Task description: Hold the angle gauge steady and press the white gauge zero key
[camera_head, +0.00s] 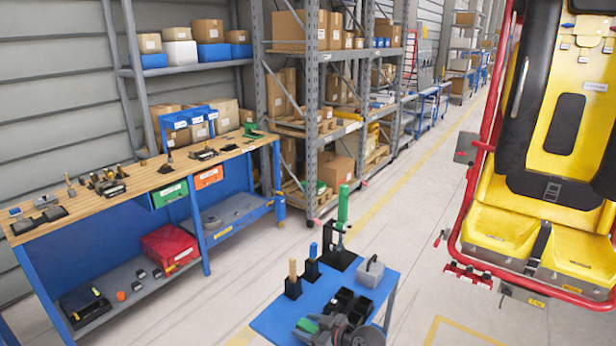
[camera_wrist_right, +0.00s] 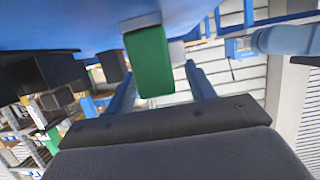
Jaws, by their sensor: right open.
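I cannot make out the angle gauge or its white zero key for certain. A small device with a bluish face (camera_head: 15,211) lies at the left end of the wooden workbench (camera_head: 150,182), too small to identify. My right gripper (camera_head: 322,324) is low over the near edge of the blue cart top (camera_head: 275,322), beside a green block (camera_head: 307,325). My left gripper is not in view.
A yellow-and-black coaster seat (camera_head: 565,120) with red rails stands right. Floor between is clear.

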